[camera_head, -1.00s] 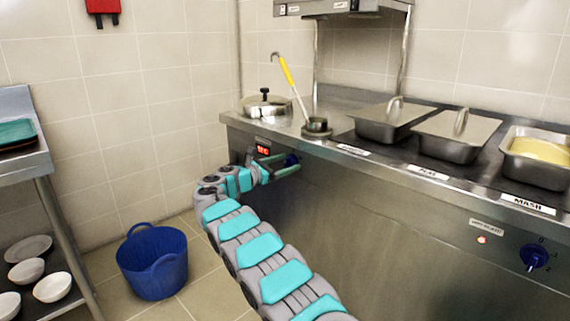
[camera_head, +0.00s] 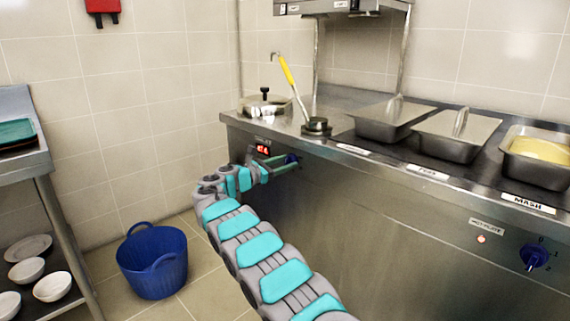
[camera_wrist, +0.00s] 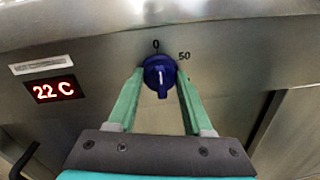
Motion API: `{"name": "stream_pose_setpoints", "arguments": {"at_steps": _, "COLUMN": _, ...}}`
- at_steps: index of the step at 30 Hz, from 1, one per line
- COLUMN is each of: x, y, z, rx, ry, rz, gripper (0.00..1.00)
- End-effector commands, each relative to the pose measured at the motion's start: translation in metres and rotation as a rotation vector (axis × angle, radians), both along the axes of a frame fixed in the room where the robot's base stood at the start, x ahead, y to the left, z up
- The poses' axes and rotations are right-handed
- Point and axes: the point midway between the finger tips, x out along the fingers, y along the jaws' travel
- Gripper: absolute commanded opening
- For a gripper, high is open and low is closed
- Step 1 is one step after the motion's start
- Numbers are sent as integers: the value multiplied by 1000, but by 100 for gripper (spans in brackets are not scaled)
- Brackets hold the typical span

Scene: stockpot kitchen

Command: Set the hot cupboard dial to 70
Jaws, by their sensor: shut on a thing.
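The hot cupboard dial (camera_wrist: 158,73) is a round blue knob on the steel front. A white line on its grip points roughly straight down in the wrist view. The marks 0 (camera_wrist: 155,43) above it and 50 (camera_wrist: 184,56) at its upper right are readable; other marks are hidden or out of sight. My gripper (camera_wrist: 159,75) is shut on the dial, with one green finger on each side. In the head view the dial (camera_head: 292,159) is small at the fingertips. A red display (camera_wrist: 54,89) left of the dial reads 22 C.
Another blue knob (camera_head: 534,257) is on the same front at the far right. Lidded steel pans (camera_head: 388,125), a ladle (camera_head: 290,80) and a lidded pot (camera_head: 264,106) are on the counter above. A blue bucket (camera_head: 152,262) stands on the floor left of my arm.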

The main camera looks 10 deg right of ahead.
Motion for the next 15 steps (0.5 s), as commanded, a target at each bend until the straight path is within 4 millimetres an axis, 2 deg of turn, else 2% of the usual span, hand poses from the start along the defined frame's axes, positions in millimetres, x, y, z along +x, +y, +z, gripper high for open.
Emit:
{"name": "stream_pose_setpoints", "arguments": {"at_steps": 8, "x": 0, "y": 0, "z": -1, "rx": 41, "ry": -57, "rz": 0, "gripper": 0}}
{"name": "stream_pose_setpoints", "arguments": {"at_steps": 15, "x": 0, "y": -1, "z": -2, "rx": 142, "ry": -194, "rz": -1, "gripper": 0}}
